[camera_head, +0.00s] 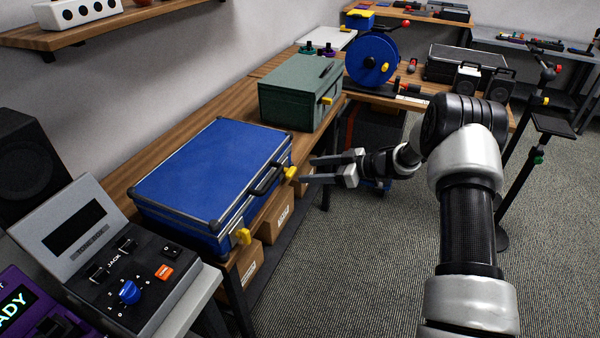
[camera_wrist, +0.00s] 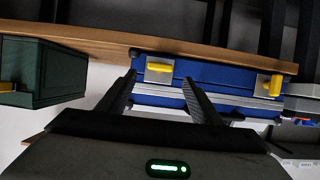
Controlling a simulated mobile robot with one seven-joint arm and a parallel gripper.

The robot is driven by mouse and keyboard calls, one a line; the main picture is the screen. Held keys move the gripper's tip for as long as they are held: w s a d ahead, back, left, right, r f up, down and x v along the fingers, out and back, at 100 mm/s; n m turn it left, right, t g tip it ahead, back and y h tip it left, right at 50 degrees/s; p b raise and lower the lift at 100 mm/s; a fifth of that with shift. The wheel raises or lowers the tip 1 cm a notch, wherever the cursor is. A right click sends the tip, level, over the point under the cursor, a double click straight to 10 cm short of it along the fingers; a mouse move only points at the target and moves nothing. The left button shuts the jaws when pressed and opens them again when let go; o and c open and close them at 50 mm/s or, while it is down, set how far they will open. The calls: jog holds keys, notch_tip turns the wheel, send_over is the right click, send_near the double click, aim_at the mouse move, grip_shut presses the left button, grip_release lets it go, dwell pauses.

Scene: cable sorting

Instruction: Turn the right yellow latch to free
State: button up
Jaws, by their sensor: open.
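The blue case (camera_head: 215,170) lies closed on the wooden bench, with a yellow latch near each end of its front. The right yellow latch (camera_head: 290,173) is the far one in the head view; it shows in the wrist view (camera_wrist: 159,67) lying crosswise on a metal plate. The left yellow latch (camera_head: 243,237) is nearer the head camera and looks more upright in the wrist view (camera_wrist: 273,85). My gripper (camera_head: 310,170) is open and empty, pointing at the right latch. In the wrist view, the latch sits between the fingertips (camera_wrist: 159,80); contact is not visible.
A green box (camera_head: 300,92) with a yellow latch stands beyond the case on the bench (camera_head: 150,160). Cardboard boxes (camera_head: 274,219) sit below the case. A control box (camera_head: 135,285) stands at the near left.

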aim_at(294, 171)
jog(key=x, duration=0.5)
jog(key=shift+a, duration=0.1)
jog(key=c, duration=1.1)
jog(key=shift+o, duration=0.2)
